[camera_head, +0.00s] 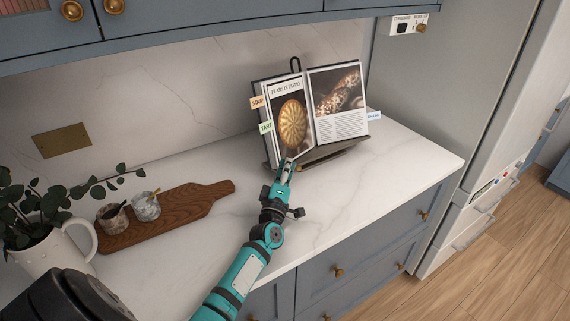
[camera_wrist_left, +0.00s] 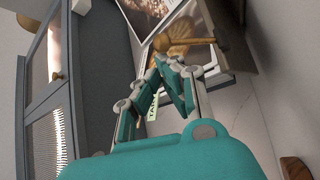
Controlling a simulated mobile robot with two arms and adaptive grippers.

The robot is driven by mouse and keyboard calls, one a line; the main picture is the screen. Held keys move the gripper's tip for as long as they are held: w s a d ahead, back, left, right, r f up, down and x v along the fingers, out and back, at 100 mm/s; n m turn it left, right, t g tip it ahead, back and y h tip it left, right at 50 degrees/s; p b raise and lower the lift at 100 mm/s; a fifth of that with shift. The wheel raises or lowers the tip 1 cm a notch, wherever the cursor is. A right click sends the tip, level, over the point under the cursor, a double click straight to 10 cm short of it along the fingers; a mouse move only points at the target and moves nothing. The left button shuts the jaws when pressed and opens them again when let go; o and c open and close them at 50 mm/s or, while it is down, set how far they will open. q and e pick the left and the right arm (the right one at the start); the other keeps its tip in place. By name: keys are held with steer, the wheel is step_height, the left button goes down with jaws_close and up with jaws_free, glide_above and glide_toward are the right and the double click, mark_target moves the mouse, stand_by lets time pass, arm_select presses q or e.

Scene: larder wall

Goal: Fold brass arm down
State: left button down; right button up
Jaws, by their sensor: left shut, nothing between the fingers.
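The brass arm (camera_wrist_left: 195,41) shows in the left wrist view as a short rod with a round knob end, at the dark ledge of the book stand (camera_wrist_left: 235,35). In the head view I cannot make it out behind my gripper. The open cookbook (camera_head: 338,105) leans on the stand (camera_head: 335,152), with a tart picture on its left page. My left gripper (camera_head: 289,162) is at the stand's front, before the left page. Its fingers (camera_wrist_left: 172,62) are shut and empty, just beside the brass knob; I cannot tell whether they touch. My right gripper is not in view.
A wooden board (camera_head: 205,203) with two small stone pots lies to the left, near a white jug (camera_head: 55,258) with leafy stems. Upper cabinets (camera_head: 170,22) hang over the counter. The marble counter (camera_head: 400,175) is clear to the right of the stand.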

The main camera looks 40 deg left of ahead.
arm_select(q)
steer(key=shift+s+d+f, duration=0.1)
steer(key=shift+d+f, duration=0.1)
steer(key=shift+d, duration=0.1)
stand_by(0.5)
steer(key=r+v, duration=0.1)
steer(key=v, duration=0.4)
steer(key=r+v, duration=0.1)
steer(key=v, duration=0.3)
steer(key=r+v, duration=0.1)
steer(key=v, duration=0.4)
steer(key=shift+s+d, duration=0.3)
steer(key=shift+s, duration=0.35)
